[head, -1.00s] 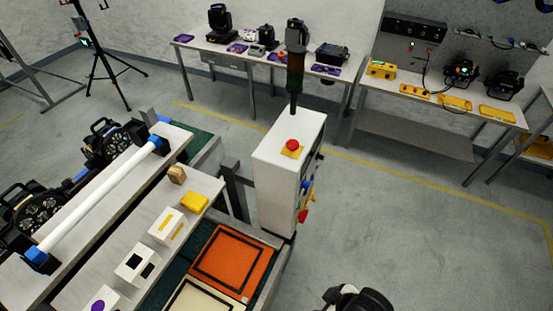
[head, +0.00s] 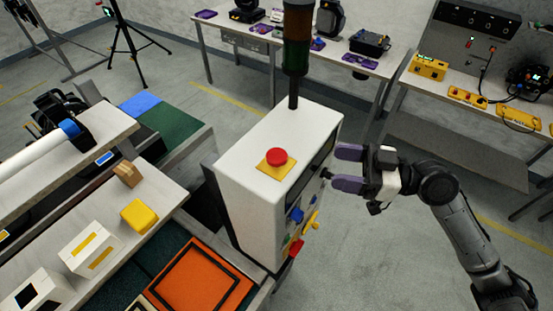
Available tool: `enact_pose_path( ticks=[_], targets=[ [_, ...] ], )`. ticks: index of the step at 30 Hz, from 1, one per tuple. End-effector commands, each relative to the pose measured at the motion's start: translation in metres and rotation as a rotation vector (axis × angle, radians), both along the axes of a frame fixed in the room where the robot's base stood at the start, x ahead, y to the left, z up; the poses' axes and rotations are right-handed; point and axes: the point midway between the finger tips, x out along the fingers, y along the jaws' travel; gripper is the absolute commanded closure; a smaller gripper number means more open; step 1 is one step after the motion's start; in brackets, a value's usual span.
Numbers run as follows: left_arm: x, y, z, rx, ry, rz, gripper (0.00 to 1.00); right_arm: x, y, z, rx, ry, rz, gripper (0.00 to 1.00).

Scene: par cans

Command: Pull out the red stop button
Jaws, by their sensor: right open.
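The red stop button (head: 277,157) sits on a yellow square plate (head: 276,170) on top of the white control cabinet (head: 243,191). My right gripper (head: 349,169) is in the head view, to the right of the cabinet, with its two purple fingers apart and pointing left. Nothing is between the fingers. It is apart from the red button, off the cabinet's right side. Whether the fingertips touch the cabinet's side cannot be told. My left gripper is not in view.
A signal tower (head: 295,50) rises from the cabinet's back. Coloured knobs (head: 296,215) stick out of its right face. A bench at left holds a yellow block (head: 139,215), a wooden block (head: 127,174) and white boxes. An orange tray (head: 204,278) lies in front.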

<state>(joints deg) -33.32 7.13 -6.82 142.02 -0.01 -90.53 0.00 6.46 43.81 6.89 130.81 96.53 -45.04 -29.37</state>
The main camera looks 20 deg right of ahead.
Motion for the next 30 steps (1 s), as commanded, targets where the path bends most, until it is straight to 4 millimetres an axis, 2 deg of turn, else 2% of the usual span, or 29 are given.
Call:
enact_pose_path(
  ticks=[5,18,24,30],
  targets=[
    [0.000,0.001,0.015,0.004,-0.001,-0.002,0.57,0.014,0.021,0.007,0.008,-0.003,0.004,0.34],
    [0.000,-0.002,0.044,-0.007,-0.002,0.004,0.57,0.058,0.085,0.005,0.007,0.000,0.003,0.34],
    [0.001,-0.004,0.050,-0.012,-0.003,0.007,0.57,0.070,0.101,0.003,0.005,0.000,0.001,0.34],
    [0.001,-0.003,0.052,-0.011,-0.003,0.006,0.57,0.074,0.108,0.001,0.003,0.002,0.002,0.34]
  ],
)
